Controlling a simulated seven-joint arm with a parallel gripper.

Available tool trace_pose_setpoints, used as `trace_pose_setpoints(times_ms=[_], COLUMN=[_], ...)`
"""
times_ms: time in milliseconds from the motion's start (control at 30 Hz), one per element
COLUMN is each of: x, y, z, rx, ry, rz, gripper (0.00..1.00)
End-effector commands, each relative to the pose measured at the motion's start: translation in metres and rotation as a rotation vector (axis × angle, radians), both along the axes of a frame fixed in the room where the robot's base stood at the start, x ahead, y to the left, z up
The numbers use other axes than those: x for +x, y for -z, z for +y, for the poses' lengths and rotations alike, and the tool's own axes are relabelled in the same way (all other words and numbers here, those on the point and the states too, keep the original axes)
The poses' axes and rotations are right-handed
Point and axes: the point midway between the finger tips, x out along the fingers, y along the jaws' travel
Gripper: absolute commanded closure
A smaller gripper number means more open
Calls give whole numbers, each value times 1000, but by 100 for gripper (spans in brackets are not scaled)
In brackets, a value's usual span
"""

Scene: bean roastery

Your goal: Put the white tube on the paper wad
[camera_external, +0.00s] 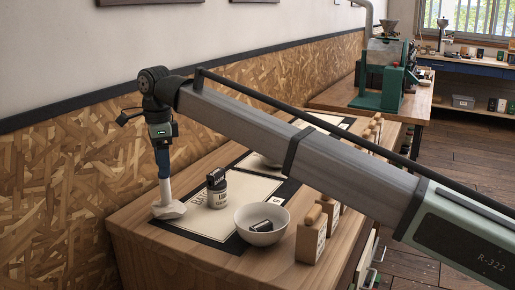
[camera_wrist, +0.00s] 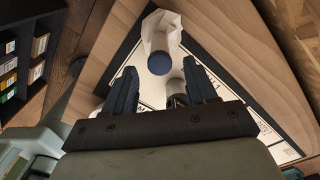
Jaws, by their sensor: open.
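The white tube (camera_external: 165,189) stands upright, its lower end meeting the crumpled white paper wad (camera_external: 168,210) near the table's left corner. It looks rested on the wad. In the wrist view the tube shows end-on as a dark blue round end (camera_wrist: 160,63), with the pale wad (camera_wrist: 160,25) behind it. My gripper (camera_external: 163,172) points down directly above the tube. In the wrist view its two blue fingers (camera_wrist: 161,78) are spread apart, with the tube's end seen between and beyond their tips. The exact gap between fingertips and tube is hard to tell.
A white bowl (camera_external: 262,238) holds a dark object. Wooden blocks (camera_external: 311,240) stand at the table's front edge. The wood-chip wall (camera_external: 60,185) is close on the left.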

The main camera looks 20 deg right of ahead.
Motion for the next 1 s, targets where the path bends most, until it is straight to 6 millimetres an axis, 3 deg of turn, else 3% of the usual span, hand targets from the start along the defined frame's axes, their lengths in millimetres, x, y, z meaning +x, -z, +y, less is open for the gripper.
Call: trace_pose_setpoints(times_ms=[200, 400, 1000], x=[1, 0, 0], y=[-36, -52, -56], z=[1, 0, 0], rx=[1, 0, 0], ry=[0, 0, 0], rz=[-1, 0, 0], gripper=[44, 44, 44])
